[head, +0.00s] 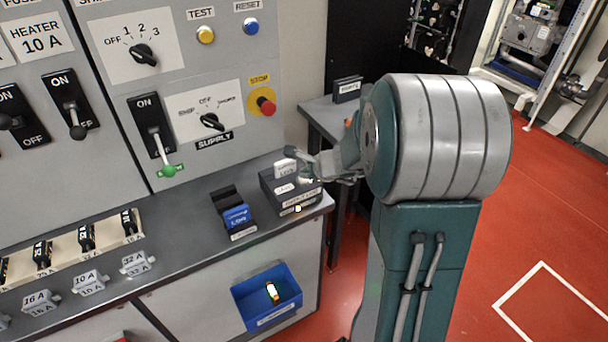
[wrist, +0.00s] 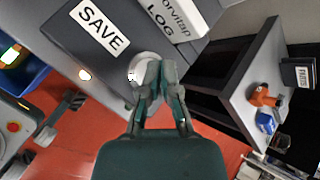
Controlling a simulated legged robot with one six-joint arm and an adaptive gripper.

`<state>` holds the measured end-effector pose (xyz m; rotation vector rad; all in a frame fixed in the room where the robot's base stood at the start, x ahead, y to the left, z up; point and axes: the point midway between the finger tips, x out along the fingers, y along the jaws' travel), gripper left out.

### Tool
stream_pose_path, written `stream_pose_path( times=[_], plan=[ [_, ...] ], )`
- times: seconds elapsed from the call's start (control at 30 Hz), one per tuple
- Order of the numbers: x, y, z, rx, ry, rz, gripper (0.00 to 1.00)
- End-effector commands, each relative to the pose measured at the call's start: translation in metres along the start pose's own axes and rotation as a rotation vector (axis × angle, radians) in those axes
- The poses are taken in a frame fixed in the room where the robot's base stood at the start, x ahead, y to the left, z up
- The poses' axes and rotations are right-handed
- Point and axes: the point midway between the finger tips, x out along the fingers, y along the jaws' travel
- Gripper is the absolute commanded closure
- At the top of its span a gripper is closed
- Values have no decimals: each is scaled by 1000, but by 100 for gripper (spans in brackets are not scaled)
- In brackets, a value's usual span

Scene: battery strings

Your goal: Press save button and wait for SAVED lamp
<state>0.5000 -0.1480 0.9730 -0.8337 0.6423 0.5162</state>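The dark logger box (head: 268,190) sits at the right end of the grey bench. In the wrist view its face carries a SAVE label (wrist: 98,25). A pale round button (wrist: 139,66) shows below and right of that label, partly covered by my fingers. A small lamp (wrist: 84,74) glows warm white; it also glows in the head view (head: 298,208). I cannot read a SAVED label beside it. My gripper (wrist: 158,68) has its fingers together, empty, with the tips at the button; I cannot tell if it is pressed in. In the head view my gripper (head: 308,166) is beside the box.
A blue cased item (head: 236,216) stands left of the box. A blue bin (head: 267,298) hangs on the bench front with a glowing item (head: 272,291) inside. A side table (head: 325,116) stands behind. The control panel (head: 220,62) rises above the bench.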

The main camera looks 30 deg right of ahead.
Motion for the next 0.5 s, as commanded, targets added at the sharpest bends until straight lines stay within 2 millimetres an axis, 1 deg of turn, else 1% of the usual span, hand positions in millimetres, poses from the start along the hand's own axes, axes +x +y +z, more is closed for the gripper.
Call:
stream_pose_path(
  times=[0.03,0.27,0.37,0.5],
  plan=[
    [0,3,-2,2,5,7,100],
    [-1,2,-1,2,5,6,100],
    [-4,-1,1,1,3,4,100],
    [-12,-8,8,-1,1,2,100]
  ],
)
